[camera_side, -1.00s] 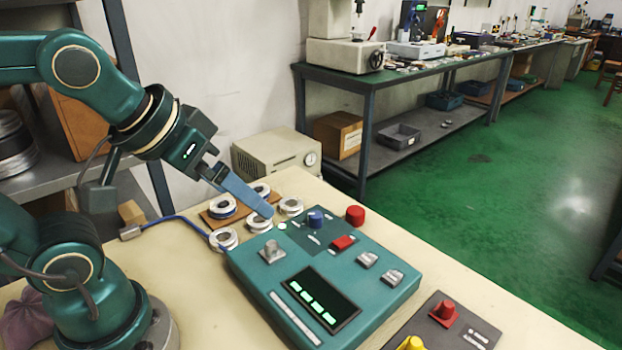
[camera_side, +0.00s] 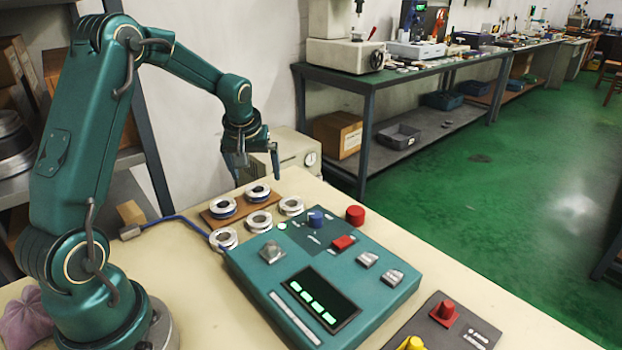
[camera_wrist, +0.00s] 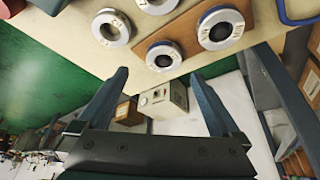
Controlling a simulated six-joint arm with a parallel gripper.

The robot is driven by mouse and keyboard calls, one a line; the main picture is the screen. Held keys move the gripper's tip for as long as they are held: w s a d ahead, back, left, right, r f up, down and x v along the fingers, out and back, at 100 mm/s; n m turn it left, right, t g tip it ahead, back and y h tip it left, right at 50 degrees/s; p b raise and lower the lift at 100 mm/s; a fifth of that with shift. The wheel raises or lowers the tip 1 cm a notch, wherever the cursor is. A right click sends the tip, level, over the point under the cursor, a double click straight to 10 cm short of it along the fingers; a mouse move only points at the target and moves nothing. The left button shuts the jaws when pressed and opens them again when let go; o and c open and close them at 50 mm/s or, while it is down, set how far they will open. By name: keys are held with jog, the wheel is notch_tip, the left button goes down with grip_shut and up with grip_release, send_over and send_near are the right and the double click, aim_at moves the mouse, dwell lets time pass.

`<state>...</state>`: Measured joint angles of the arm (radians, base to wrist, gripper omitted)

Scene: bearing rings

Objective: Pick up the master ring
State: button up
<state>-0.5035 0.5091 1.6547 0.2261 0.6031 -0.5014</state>
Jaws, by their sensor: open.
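Several pale metal rings lie on the table, and the frames do not mark which is the master ring. Two have dark centres and sit on a brown board (camera_side: 240,207): a right ring (camera_side: 258,193) and a left ring (camera_side: 222,207). In the wrist view these are a nearer ring (camera_wrist: 164,55) and another ring (camera_wrist: 221,28). Loose rings lie off the board: a right one (camera_side: 291,206), a middle one (camera_side: 259,222) and a front one (camera_side: 223,239). My gripper (camera_side: 256,180) points down, open and empty, above the board's right ring. In the wrist view, its fingers (camera_wrist: 160,73) spread below that ring.
A teal control box (camera_side: 330,275) with knobs fills the table in front of the rings. A red cylinder (camera_side: 355,215) stands behind it. A beige box with a gauge (camera_side: 295,150) stands behind the board.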

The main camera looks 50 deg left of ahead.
aim_at(257, 189)
jog(key=shift+s+a+f, duration=0.2)
jog(key=shift+a+f, duration=0.05)
jog(key=shift+f, duration=0.25)
jog(key=shift+x, duration=2.3)
grip_shut()
jog(key=shift+r, duration=0.1)
